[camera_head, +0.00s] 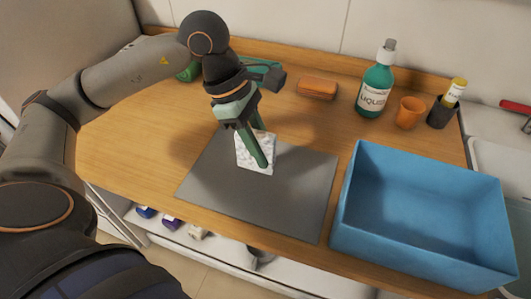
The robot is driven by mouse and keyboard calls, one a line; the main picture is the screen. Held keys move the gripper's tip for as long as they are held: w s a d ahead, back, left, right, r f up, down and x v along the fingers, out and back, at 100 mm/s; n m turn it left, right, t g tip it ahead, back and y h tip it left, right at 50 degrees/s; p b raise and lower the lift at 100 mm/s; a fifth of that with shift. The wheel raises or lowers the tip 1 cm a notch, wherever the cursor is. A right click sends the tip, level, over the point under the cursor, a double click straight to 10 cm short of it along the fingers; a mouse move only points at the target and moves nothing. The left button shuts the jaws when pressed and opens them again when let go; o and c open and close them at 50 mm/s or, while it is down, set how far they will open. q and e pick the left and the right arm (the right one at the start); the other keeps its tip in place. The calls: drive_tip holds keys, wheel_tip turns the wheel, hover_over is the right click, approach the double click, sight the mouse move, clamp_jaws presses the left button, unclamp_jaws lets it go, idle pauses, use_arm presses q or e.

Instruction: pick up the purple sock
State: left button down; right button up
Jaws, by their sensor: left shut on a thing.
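A small purple bundle (171,222), which looks like the purple sock, lies on the white lower shelf under the counter's front edge. It sits between a blue bundle (146,211) and a beige one (197,233). My left gripper (257,160) is well above and to the right of it, over the grey mat on the counter. Its green fingers point down and are shut on a white, speckled square piece (243,152). Whether that piece is lifted off the mat I cannot tell. My right gripper is not in view.
The grey mat (294,203) is otherwise bare. A blue open bin (426,258) stands right of it. Behind are an orange-brown block (317,88), a green bottle (377,85), an orange cup (409,113) and a dark holder (441,114) with a yellow-capped tube.

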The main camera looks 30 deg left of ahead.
use_arm(q)
drive_tip(key=s+d+r+b, duration=0.1)
drive_tip(key=s+r, duration=0.7)
drive_tip(key=s, duration=0.4)
drive_tip(key=shift+s+d+b, duration=0.2)
drive_tip(key=shift+d+b, duration=0.15)
drive_tip(key=shift+d, duration=0.05)
drive_tip(key=c, duration=1.2)
unclamp_jaws()
clamp_jaws()
drive_tip(key=shift+w, duration=0.1)
